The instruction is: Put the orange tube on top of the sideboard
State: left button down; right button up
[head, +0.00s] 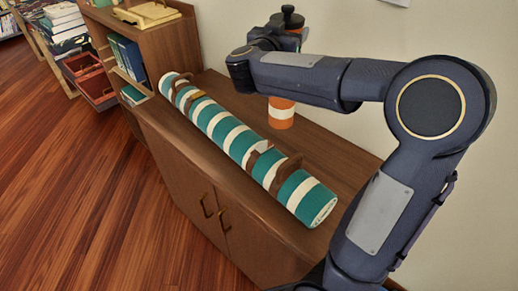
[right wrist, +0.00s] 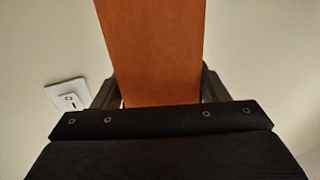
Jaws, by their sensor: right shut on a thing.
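The orange tube (head: 282,112) has a white band and stands roughly upright over the back part of the brown sideboard (head: 222,84). My right arm hides its middle. I cannot tell whether its lower end touches the sideboard top. My right gripper (head: 283,40) is shut on the tube's upper part. In the right wrist view, the tube (right wrist: 152,50) runs between the two fingers (right wrist: 157,90). My left gripper is not in view.
A long teal-and-white striped tube (head: 240,140) lies in brown cradles along the sideboard's front. A shelf unit (head: 180,45) with books and a yellow folder adjoins at the left. Red crates (head: 90,80) stand beyond. The wall is close behind, with a socket (right wrist: 68,96).

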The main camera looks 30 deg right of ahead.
notch_tip(320, 180, down, 10)
jog(key=b, duration=0.1)
jog(key=shift+f+b, duration=0.25)
jog(key=shift+b, duration=0.15)
jog(key=shift+f, duration=0.2)
jog(key=o, duration=1.5)
jog(key=shift+c, duration=0.2)
jog(key=shift+r, duration=0.1)
